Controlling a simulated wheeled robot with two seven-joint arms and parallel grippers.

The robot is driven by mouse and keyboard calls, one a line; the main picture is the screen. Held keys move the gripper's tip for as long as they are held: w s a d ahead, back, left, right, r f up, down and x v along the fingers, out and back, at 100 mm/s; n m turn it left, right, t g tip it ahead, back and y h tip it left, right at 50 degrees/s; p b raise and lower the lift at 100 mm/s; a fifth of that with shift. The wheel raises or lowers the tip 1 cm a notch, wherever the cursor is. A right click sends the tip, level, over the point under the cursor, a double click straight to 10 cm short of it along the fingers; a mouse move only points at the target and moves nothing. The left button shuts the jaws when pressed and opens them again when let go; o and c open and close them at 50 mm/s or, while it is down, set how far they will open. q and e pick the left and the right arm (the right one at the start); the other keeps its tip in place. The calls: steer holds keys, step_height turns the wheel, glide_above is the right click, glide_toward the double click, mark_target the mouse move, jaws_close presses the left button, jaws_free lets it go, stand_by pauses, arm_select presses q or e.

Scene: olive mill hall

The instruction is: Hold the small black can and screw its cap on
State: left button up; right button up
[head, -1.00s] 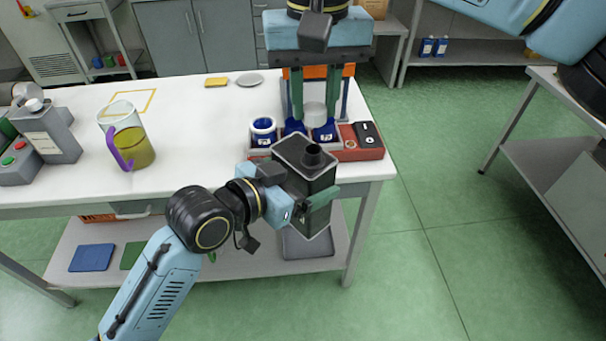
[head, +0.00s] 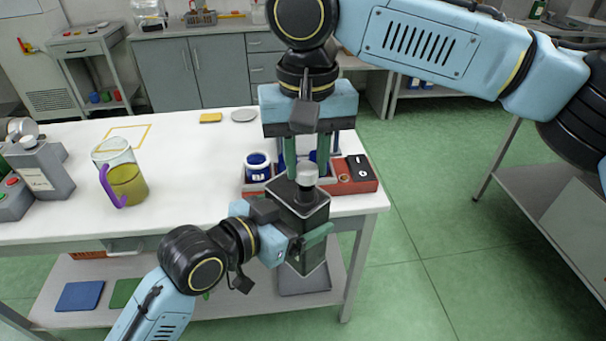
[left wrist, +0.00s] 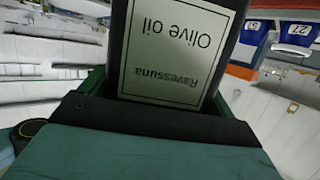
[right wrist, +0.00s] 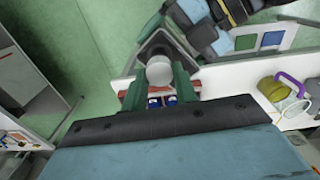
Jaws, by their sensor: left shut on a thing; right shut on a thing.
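The small black can (head: 305,222) is held upright in front of the table by my left gripper (head: 306,246), which is shut around its body. Its white "Olive oil" label (left wrist: 172,50) appears upside down in the left wrist view. My right gripper (head: 306,172) points down over the can and is shut on the pale grey cap (head: 307,175). The cap also shows between the green fingers in the right wrist view (right wrist: 159,71). The cap is at the can's neck, in line with it.
Behind the can, a red tray (head: 360,187) holds blue-and-white jars (head: 257,166) and a dark device (head: 357,167). A jug of yellow-green oil (head: 125,180) stands left on the white table (head: 200,160), beside a grey machine (head: 42,170). The table's middle is clear.

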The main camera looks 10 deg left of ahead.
steer(key=shift+f, duration=0.9)
steer(key=shift+f, duration=0.5)
arm_select(q)
steer(key=c, duration=0.4)
arm_select(e)
steer(key=m, duration=0.3)
steer(key=shift+f+m, duration=0.1)
steer(key=shift+m, duration=0.3)
steer(key=m, duration=0.5)
steer(key=shift+d, duration=0.1)
steer(key=m, duration=0.6)
steer(key=shift+s, duration=0.1)
arm_select(q)
steer(key=shift+o, duration=0.2)
arm_select(e)
steer(key=m, duration=0.5)
steer(key=shift+m, duration=0.3)
